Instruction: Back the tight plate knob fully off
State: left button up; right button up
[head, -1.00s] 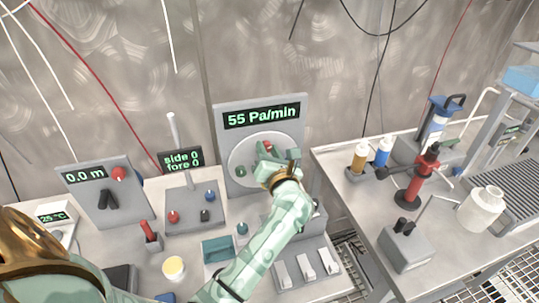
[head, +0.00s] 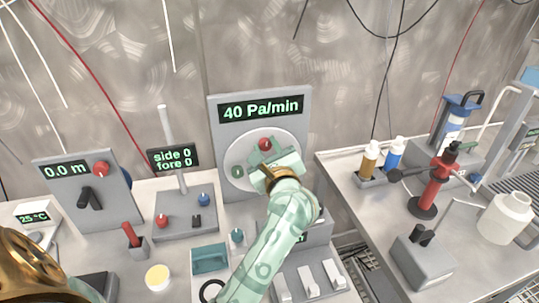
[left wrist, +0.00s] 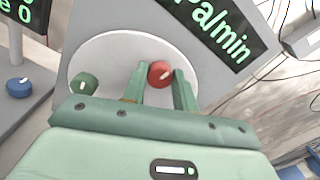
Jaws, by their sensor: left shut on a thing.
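The panel (head: 218,122) carries a round pale plate (head: 232,150) under a display reading 40 Pa/min. A red knob (head: 265,144) sits at the top of the plate and a green knob (head: 238,171) at its left. My left gripper (head: 276,160) is at the plate and covers its right and lower part. In the left wrist view its fingers (left wrist: 160,78) are on either side of the red knob (left wrist: 160,72), shut on it. The green knob (left wrist: 84,84) is clear to the left there. My right gripper is not in view.
Left of the panel stand a 0.0 m box (head: 75,195) and a joystick box (head: 186,214). The right bench holds bottles (head: 391,154), a red stand (head: 432,185) and a white jar (head: 506,218).

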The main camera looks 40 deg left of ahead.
pick_arm(q)
jog(key=shift+f+n+b, duration=0.15)
jog(key=shift+n+b, duration=0.6)
jog(key=shift+n, duration=0.25)
jog(key=o, duration=1)
jog(key=shift+c, duration=0.2)
